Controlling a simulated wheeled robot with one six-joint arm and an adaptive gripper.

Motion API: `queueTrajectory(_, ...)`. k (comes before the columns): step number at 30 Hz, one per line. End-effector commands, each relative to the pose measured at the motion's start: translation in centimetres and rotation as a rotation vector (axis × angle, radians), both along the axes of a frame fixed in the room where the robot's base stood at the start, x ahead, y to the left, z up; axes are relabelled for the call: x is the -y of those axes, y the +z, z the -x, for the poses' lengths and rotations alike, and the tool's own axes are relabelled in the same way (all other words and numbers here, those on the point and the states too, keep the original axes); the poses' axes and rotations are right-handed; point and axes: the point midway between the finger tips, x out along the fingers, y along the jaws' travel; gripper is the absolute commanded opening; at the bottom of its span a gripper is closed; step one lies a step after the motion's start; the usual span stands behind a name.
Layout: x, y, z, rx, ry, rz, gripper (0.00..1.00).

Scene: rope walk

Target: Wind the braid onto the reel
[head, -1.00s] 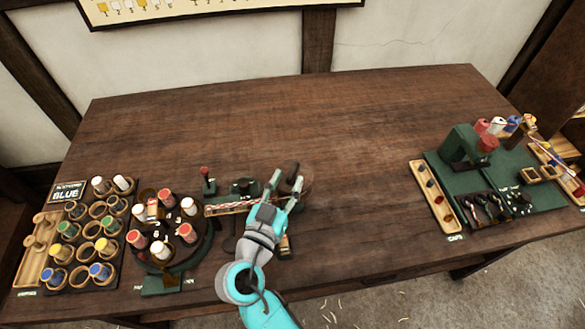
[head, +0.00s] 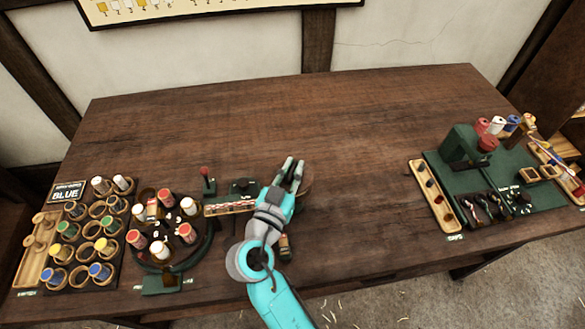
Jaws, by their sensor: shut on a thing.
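The red-and-white braid (head: 228,207) lies along a narrow wooden strip left of my gripper. The brown round reel (head: 308,183) sits at the right end of this strip, mostly hidden behind my gripper. My gripper (head: 291,165) is over the reel, with its fingers pointing to the back of the table. It is shut on what seems to be the reel's handle, which the fingers hide. How much braid is on the reel cannot be seen.
A round braiding stand (head: 207,250) with red and white bobbins is left of my arm. A bobbin rack (head: 103,283) with a BLUE sign (head: 66,194) is further left. A green station (head: 520,200) stands at the right. The table's middle (head: 370,150) is clear.

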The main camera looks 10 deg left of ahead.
Motion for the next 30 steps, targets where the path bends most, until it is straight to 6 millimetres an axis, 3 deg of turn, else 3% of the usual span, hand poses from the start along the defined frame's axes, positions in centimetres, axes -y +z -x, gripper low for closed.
queueTrajectory(8,0.10,-0.02,0.05,0.000,0.038,0.000,0.00)
queueTrajectory(30,0.13,0.03,0.02,0.002,0.426,-0.003,0.00)
